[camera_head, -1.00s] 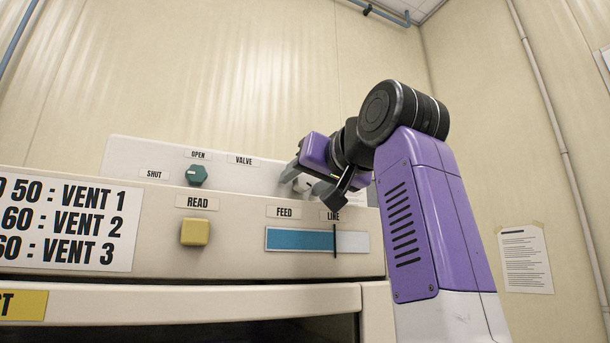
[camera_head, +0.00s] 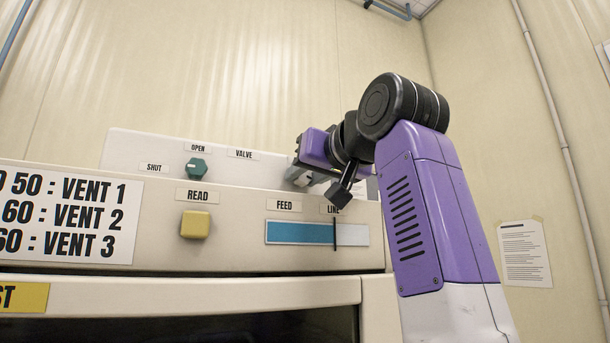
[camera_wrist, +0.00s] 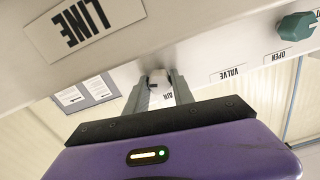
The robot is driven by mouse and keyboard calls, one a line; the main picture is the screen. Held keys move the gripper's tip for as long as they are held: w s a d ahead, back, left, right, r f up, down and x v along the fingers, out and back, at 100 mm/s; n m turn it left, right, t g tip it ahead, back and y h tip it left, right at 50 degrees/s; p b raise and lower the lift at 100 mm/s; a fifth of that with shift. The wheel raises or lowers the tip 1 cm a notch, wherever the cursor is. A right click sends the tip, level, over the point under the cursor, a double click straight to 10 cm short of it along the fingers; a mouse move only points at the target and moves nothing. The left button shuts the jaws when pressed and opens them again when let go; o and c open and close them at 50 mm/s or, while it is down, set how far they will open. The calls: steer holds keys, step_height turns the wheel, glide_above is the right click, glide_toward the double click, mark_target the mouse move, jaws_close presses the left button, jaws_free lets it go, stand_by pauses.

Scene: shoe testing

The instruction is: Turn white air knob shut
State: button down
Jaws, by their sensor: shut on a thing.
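The white air knob (camera_wrist: 160,84) shows between the two fingers of my gripper (camera_wrist: 158,90) in the wrist view. My gripper is shut on it, with one grey finger on each side. In the head view my gripper (camera_head: 294,173) reaches the upper panel right of the VALVE label, and the knob is mostly hidden behind the fingers and wrist.
A green valve knob (camera_head: 196,169) sits left on the upper panel (camera_head: 130,150), between SHUT and OPEN labels. Below are a yellow READ button (camera_head: 195,225) and a blue FEED gauge (camera_head: 300,234). A lower panel ledge juts out under my gripper.

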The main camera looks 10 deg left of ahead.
steer(key=n, duration=0.5)
steer(key=shift+n, duration=2.2)
steer(key=shift+s+a, duration=0.1)
steer(key=c, duration=1.1)
jaws_free()
steer(key=shift+s+d+f+b, duration=0.1)
steer(key=shift+s+d+b, duration=0.2)
steer(key=shift+s+b, duration=0.05)
steer(key=b+v, duration=0.3)
steer(key=v, duration=0.4)
